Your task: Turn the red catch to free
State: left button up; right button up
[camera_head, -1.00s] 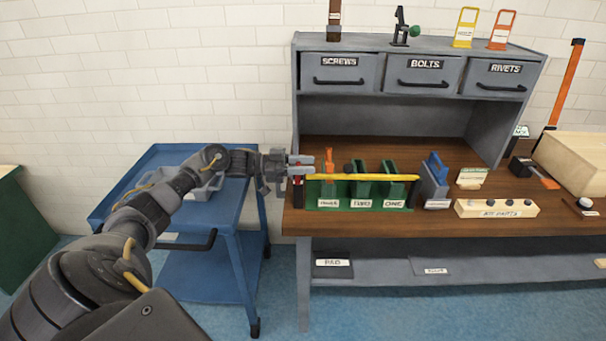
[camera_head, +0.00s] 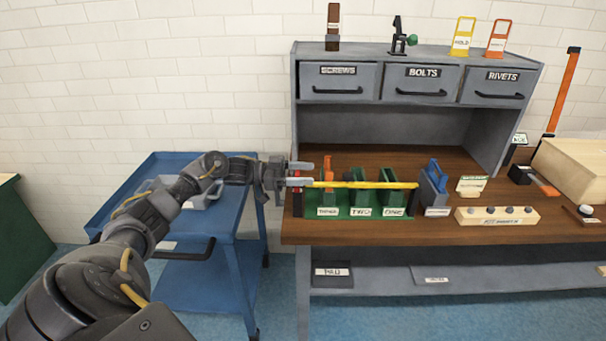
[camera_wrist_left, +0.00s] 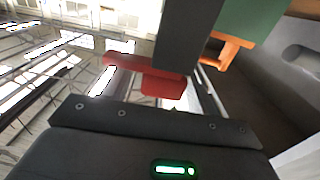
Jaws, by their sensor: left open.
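The red catch (camera_head: 295,174) is at the left end of a yellow bar (camera_head: 365,185), above a dark post (camera_head: 297,203). The bar runs across the front of a green rack (camera_head: 361,212) on the bench. My left gripper (camera_head: 301,173) is open at the catch, with one finger above and one below it in the head view. In the left wrist view the red catch (camera_wrist_left: 162,84) shows close by, partly behind a dark upright part; I cannot tell whether a finger touches it. My right gripper is not in view.
An orange tool (camera_head: 328,172) stands in the rack's left slot. A blue-handled grey holder (camera_head: 432,190) is just right of the rack. A blue cart (camera_head: 232,250) stands left of the bench, under my left arm. Drawers (camera_head: 342,82) rise behind.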

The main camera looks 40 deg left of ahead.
pick_arm(q)
jog(key=shift+s+a+f, duration=0.1)
jog(key=shift+s+a, duration=0.1)
jog(key=shift+a, duration=0.1)
jog(key=b+v, duration=0.2)
jog(key=v, duration=0.8)
jog(key=shift+b, duration=0.35)
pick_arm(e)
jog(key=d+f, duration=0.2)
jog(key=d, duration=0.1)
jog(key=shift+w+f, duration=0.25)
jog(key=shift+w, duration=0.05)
pick_arm(q)
jog(key=shift+s, duration=0.1)
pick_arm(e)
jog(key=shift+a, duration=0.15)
